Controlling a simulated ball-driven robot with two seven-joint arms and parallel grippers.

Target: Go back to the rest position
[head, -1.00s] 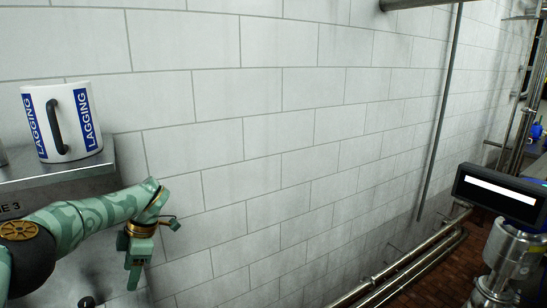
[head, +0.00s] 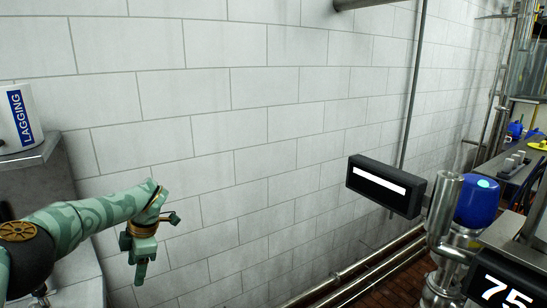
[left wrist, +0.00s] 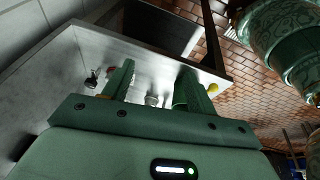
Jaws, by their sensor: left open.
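My left gripper (head: 142,262) hangs at the lower left of the head view, pointing down in front of the white tiled wall. No object shows in its jaws there. In the left wrist view its two green fingers (left wrist: 155,82) stand apart with a gap between them. Beyond them is a pale surface with a few small things on it, too small to name. My right gripper is in neither view.
A white container labelled LAGGING (head: 20,118) stands on a grey ledge (head: 30,160) at the left edge. A black display box (head: 387,186), a blue-capped fitting (head: 477,202) and steel pipes (head: 355,268) are at the right. The wall between is bare.

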